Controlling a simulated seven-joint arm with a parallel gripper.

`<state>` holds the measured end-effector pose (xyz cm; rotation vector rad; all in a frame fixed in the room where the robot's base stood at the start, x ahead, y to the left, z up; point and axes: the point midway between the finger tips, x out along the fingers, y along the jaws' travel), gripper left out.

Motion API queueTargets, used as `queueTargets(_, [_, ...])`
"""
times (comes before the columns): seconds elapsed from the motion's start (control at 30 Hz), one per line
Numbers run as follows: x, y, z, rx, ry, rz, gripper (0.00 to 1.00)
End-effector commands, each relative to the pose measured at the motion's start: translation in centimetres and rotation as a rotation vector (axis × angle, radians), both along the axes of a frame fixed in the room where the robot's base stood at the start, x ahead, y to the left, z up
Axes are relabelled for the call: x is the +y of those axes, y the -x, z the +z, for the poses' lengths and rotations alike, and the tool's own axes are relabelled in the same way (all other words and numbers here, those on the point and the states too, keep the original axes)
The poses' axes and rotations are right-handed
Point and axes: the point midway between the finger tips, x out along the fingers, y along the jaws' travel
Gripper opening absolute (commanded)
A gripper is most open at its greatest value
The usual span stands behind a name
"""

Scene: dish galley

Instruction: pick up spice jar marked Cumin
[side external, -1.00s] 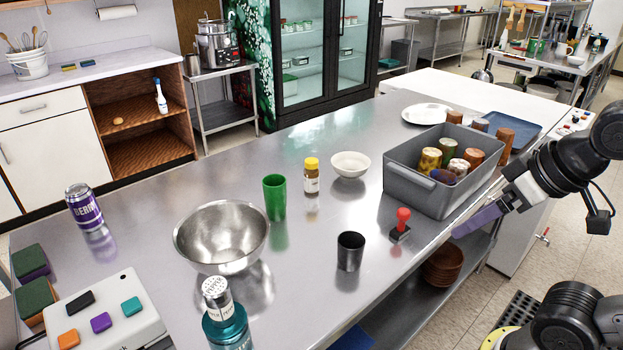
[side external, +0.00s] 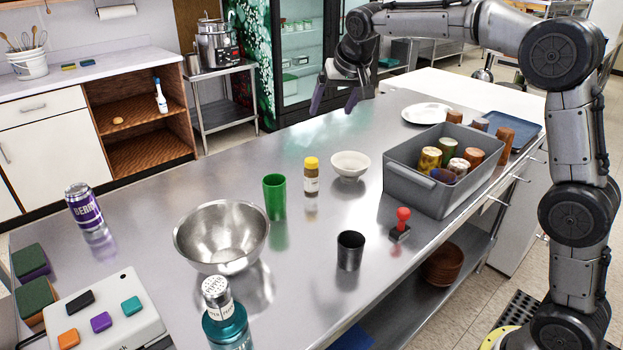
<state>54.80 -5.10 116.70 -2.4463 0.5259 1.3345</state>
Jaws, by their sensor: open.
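A small spice jar (side external: 311,177) with a yellow lid and pale label stands upright on the steel counter, between a green cup and a white bowl. Its label is too small to read, so I cannot tell whether it says Cumin. My gripper (side external: 336,104) is open and empty, with its purple fingers pointing down. It appears in the air above the counter, higher in the picture than the jar and slightly to its right, apart from it.
The green cup (side external: 274,197) stands left of the jar, and the white bowl (side external: 350,165) right. A metal bowl (side external: 222,235), black cup (side external: 350,251), red-handled stamp (side external: 402,224) and grey bin (side external: 418,191) of cans stand around. A metal-topped shaker (side external: 217,296) is at the front.

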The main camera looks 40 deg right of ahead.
Motion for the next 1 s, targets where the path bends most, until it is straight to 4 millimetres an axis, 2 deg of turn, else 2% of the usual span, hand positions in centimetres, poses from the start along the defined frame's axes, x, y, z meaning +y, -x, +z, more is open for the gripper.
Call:
queueTargets(0.03, [-0.3, -1.8, -2.1, 0.025, 0.002, -0.006, 0.87])
queueTargets(0.13, [-0.7, -4.3, -5.7, 0.067, 0.007, -0.009, 0.87])
queueTargets(0.23, [-1.0, -5.8, -9.0, 0.110, 0.009, -0.011, 0.87])
queueTargets(0.33, [-1.2, -6.1, -11.8, 0.153, 0.008, -0.013, 0.87])
queueTargets(0.57, [-1.5, -6.6, -15.0, 0.184, 0.006, -0.015, 0.87])
queueTargets(0.8, [-2.3, -8.1, -19.1, 0.185, 0.005, -0.014, 0.87])
queueTargets(1.0, [-2.7, -8.9, -21.2, 0.182, 0.006, -0.014, 0.87])
